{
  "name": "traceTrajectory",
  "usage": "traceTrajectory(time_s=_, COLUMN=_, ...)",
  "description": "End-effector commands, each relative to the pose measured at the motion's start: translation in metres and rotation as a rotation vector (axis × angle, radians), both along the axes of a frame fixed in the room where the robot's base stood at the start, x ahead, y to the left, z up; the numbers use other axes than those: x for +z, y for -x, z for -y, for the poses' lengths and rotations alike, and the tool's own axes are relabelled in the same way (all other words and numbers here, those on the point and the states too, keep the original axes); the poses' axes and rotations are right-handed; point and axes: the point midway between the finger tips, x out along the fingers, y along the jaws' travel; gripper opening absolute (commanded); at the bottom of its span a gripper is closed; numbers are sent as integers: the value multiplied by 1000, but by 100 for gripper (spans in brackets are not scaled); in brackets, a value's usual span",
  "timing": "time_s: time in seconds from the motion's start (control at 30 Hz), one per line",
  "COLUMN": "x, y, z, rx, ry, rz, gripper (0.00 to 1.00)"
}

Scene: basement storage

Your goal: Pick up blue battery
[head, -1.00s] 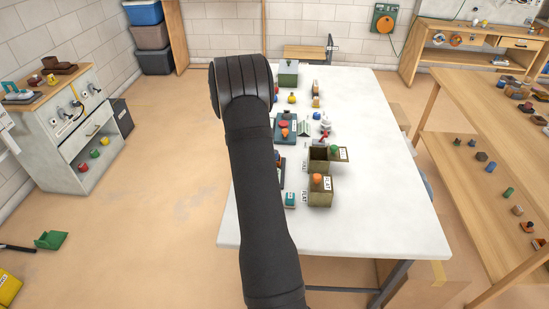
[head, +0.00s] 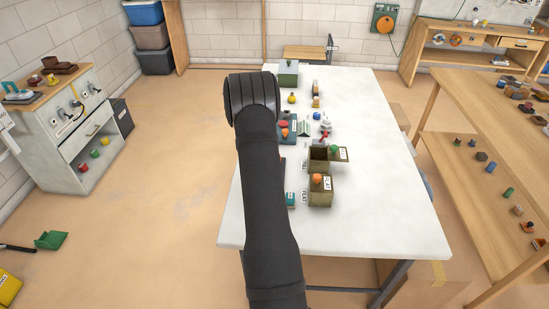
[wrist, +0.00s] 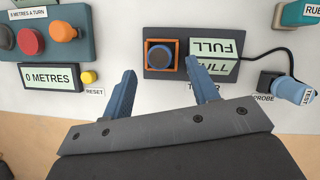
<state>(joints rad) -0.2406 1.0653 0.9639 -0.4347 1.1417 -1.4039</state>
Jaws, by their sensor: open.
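In the wrist view, a round dark blue piece (wrist: 160,56), seen end-on, sits in an orange-rimmed square socket. It looks like the blue battery. The socket is part of a dark tester (wrist: 184,72) with two panels reading "FULL". My gripper (wrist: 161,66) is open, with one blue finger at each side of the socket's near edge and nothing between the fingers. In the head view, my own arm hides the gripper and the tester's spot cannot be made out.
A teal device (wrist: 78,14) with round knobs and a "0 METRES" display lies left of the tester. A blue probe (wrist: 293,88) on a black cable lies to its right. Open boxes (head: 320,192) stand on the white table (head: 395,225), whose right side is mostly clear.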

Motion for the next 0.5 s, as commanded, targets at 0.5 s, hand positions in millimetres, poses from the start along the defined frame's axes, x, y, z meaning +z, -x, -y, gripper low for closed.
traceTrajectory(time_s=0.5, x=-44, y=-6, z=18, rx=1, ry=-2, rz=1, gripper=54)
